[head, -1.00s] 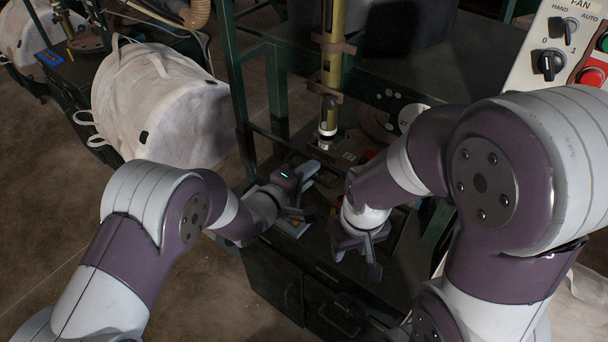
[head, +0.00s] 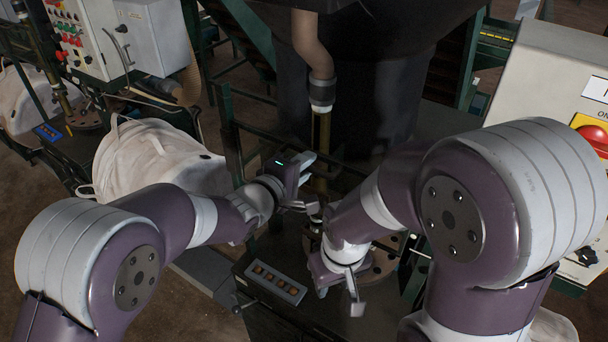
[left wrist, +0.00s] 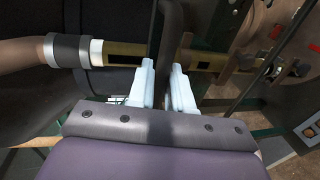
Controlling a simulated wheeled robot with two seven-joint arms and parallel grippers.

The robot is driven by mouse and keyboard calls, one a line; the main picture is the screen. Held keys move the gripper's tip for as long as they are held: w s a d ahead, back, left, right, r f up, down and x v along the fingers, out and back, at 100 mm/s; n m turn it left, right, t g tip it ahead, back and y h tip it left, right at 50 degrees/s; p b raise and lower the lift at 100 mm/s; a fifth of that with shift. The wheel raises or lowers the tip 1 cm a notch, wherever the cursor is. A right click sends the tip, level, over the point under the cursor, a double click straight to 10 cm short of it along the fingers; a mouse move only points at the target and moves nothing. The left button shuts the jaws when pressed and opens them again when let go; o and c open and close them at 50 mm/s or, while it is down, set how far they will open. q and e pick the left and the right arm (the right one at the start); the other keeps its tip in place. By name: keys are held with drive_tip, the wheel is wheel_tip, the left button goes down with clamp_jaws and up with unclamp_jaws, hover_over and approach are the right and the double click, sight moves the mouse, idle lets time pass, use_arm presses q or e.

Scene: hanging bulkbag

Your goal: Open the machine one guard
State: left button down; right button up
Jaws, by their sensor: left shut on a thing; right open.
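My left gripper (head: 308,186) is raised beside the brass-coloured vertical pipe of the machine. In the left wrist view its two pale fingers (left wrist: 163,90) are shut on a dark bar (left wrist: 171,45) that runs between them. The bar looks like part of the machine guard, but its full outline is hidden. A dark green frame (head: 229,135) stands just left of the pipe; I cannot tell if the bar joins it. My right gripper (head: 340,294) is open and empty, lower and nearer, above the round flange plate (head: 378,262).
A white bulk bag (head: 150,160) is at the left. A small button panel (head: 272,283) sits on the machine's front left. A control box with a red knob (head: 594,138) stands at the right. A large dark vessel (head: 365,80) is behind the pipe.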

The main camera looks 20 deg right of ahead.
use_arm(q)
wheel_tip(320, 180, up, 5)
drive_tip(key=p, duration=0.2)
drive_tip(key=shift+r+p, duration=0.2)
drive_tip(key=shift+p, duration=0.15)
use_arm(e)
wheel_tip(320, 180, up, 4)
drive_tip(key=shift+f, duration=0.1)
use_arm(q)
drive_tip(key=c, duration=1.2)
unclamp_jaws()
drive_tip(key=shift+a+f, duration=0.1)
